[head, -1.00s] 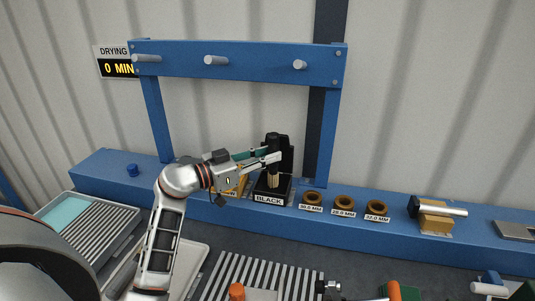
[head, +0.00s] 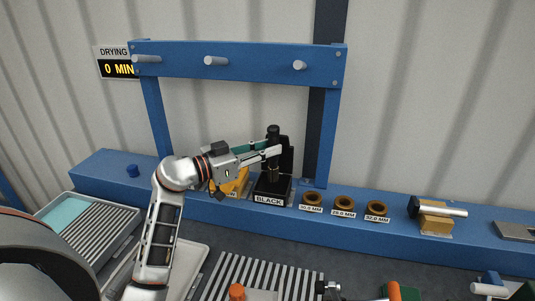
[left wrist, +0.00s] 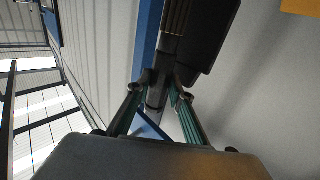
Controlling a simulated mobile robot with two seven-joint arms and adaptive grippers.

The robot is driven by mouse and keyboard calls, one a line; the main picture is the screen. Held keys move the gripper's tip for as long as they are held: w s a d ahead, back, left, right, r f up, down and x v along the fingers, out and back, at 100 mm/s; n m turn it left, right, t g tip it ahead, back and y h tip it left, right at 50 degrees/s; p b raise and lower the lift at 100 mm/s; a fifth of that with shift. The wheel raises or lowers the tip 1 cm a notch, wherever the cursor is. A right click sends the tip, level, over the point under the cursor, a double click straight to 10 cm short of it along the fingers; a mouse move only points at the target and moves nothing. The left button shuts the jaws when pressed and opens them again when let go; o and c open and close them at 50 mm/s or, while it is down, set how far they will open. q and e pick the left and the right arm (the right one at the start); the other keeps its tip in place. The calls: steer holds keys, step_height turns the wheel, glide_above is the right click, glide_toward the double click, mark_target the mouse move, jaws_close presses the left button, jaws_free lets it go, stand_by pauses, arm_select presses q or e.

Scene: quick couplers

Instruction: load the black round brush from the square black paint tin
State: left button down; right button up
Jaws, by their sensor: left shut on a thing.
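The black round brush (head: 273,133) stands upright over the square black paint tin (head: 272,190), which carries the label BLACK. My left gripper (head: 272,151) reaches in from the left and is shut on the brush handle, above the tin. In the left wrist view the two teal fingers (left wrist: 158,92) close around the dark brush handle (left wrist: 157,97), and a ribbed brownish part of the brush (left wrist: 176,16) shows at the top. The brush's lower end is hard to make out at the tin. I do not see my right gripper.
A dark upright plate (head: 288,150) stands behind the brush. A yellow tin (head: 233,187) is left of the black tin, partly behind my gripper. Several labelled rings (head: 344,203) sit to the right on the blue shelf (head: 393,237). A blue frame with pegs (head: 240,61) rises above.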

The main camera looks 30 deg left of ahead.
mark_target(269, 133)
arm_select(q)
steer(key=shift+r, duration=2.3)
